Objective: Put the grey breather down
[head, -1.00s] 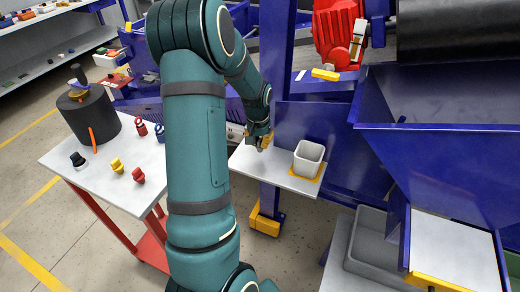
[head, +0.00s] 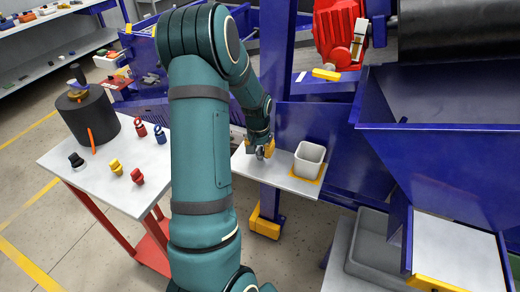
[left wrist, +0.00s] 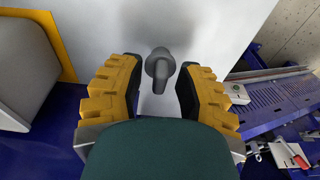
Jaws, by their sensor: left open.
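The grey breather (left wrist: 159,68) is in the left wrist view, a small dark grey piece with a rounded head, at the white shelf surface. My left gripper (left wrist: 160,92) has its yellow-padded fingers spread on either side of it, with gaps showing at both sides. In the head view my left gripper (head: 262,148) is low over the white shelf (head: 285,180), left of the light grey bin (head: 309,160). The breather is too small and covered to make out clearly there. My right gripper is not in view.
The bin stands on a yellow-edged patch at the shelf's right end. A white table (head: 98,188) at left holds a black cylinder (head: 88,112) and several small coloured pieces. A blue post (head: 277,60) rises behind the shelf. Bare shelf lies in front of the gripper.

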